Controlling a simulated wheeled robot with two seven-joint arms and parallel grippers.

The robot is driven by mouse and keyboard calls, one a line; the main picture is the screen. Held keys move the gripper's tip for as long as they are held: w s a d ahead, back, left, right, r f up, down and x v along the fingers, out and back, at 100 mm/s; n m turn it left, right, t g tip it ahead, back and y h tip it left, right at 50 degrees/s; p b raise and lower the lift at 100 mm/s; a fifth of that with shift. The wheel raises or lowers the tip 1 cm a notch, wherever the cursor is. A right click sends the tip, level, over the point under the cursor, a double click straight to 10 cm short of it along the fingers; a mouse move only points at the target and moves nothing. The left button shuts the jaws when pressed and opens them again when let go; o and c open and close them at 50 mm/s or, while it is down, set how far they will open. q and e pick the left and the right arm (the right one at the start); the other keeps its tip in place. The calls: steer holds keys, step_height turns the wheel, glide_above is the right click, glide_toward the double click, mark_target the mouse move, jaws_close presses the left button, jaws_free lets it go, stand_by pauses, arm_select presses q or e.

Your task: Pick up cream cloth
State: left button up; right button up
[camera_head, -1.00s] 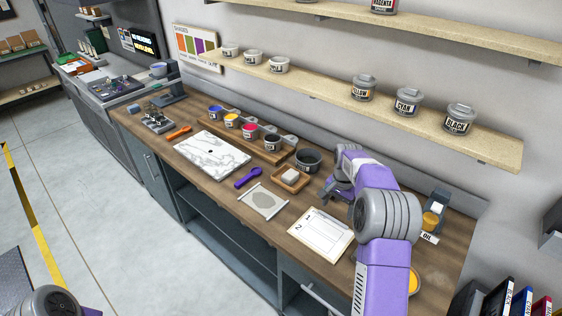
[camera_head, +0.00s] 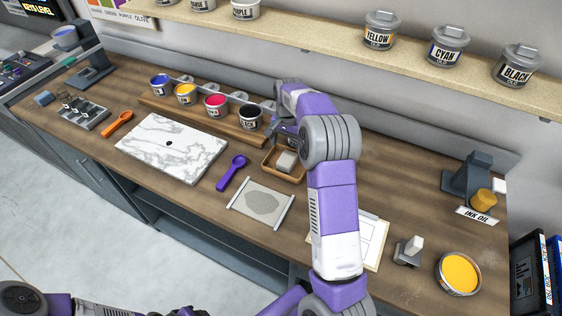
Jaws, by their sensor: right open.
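The cream cloth (camera_head: 286,161) is a small pale folded block lying in a shallow wooden tray (camera_head: 268,171) in the middle of the bench. My right arm reaches over the bench from the front. My right gripper (camera_head: 286,139) is open, just behind and above the cloth at the tray's back edge. Its fingers are small and partly hidden by the arm, so I cannot tell whether they touch anything. My left gripper is out of view.
Several ink cups, including a black one (camera_head: 250,117), stand in a wooden rack (camera_head: 193,118) to the left. A marble slab (camera_head: 172,147), a purple scoop (camera_head: 232,172) and a grey sheet (camera_head: 262,202) lie nearby. An open yellow tin (camera_head: 458,273) stands at right.

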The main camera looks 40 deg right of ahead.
mark_target(287, 158)
steer(key=f, duration=0.5)
steer(key=f+b, duration=0.1)
steer(key=f, duration=0.2)
steer(key=shift+s, duration=0.25)
steer(key=shift+a, duration=0.1)
steer(key=c, duration=1)
steer(key=shift+c, duration=0.2)
steer(key=shift+r, duration=0.1)
step_height(287, 158, up, 10)
steer(key=shift+f+p, duration=0.1)
steer(key=shift+p, duration=0.6)
